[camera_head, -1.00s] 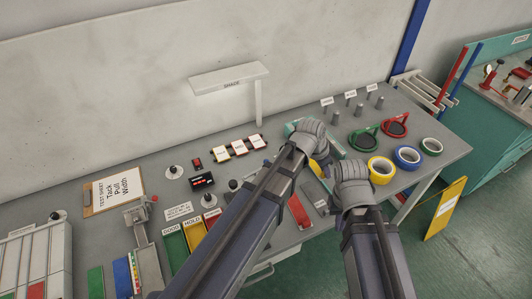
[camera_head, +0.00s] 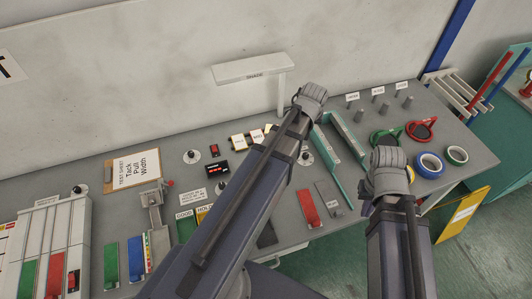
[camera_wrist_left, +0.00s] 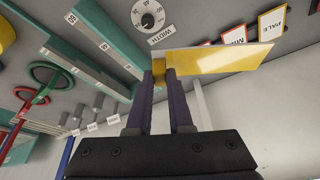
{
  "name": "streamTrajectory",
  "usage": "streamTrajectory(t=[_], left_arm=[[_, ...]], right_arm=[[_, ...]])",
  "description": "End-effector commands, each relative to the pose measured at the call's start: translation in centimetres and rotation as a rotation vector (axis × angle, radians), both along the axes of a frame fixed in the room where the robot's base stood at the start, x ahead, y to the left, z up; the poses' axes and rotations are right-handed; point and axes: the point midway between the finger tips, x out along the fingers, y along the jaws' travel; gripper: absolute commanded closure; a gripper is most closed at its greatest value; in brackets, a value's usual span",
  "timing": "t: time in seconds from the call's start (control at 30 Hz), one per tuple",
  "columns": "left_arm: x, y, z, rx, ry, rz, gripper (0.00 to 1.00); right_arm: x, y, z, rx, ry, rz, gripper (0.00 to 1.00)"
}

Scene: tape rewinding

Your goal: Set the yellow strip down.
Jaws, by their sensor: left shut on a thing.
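The yellow strip (camera_wrist_left: 222,61) is in my left gripper (camera_wrist_left: 162,76), which is shut on its end in the left wrist view. The strip sticks out sideways, clear of the bench, with a dial marked WIDTH (camera_wrist_left: 148,15) beyond it. In the head view my left gripper (camera_head: 312,92) is over the back of the bench, right of the SHADE shelf; its fingers and the strip are hidden there. My right gripper (camera_head: 388,160) is over the bench's front right; its fingertips are hidden, so its jaws cannot be read.
A teal channel (camera_head: 342,150) lies right of my left gripper. Green and red ring tools (camera_head: 418,130), a blue tape roll (camera_head: 430,165) and pegs stand at the right. My left arm covers part of the bench.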

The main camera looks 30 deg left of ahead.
Motion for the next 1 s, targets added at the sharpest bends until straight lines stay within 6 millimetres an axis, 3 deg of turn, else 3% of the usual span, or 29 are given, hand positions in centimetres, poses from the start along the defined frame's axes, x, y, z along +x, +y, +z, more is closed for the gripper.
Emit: streamTrajectory(t=[0.1,0.2,0.3,0.73,1.0], left_arm=[[-0.1,4.1,-1.0,0.006,-0.011,0.231,1.00],[-0.4,6.3,-3.0,0.010,-0.016,0.373,1.00],[-0.6,7.3,-3.9,0.011,-0.022,0.438,1.00],[-0.8,8.1,-4.9,0.012,-0.024,0.492,1.00],[-0.8,8.1,-8.5,0.012,-0.024,0.491,1.00]], right_arm=[[0.0,0.0,-1.1,0.000,0.000,0.000,1.00],[0.0,0.0,-3.2,0.000,0.000,0.001,1.00],[0.0,0.0,-4.1,0.000,0.000,0.001,1.00],[0.0,0.0,-5.1,0.000,0.000,0.001,1.00],[0.0,0.0,-8.7,0.000,0.000,0.000,1.00]])
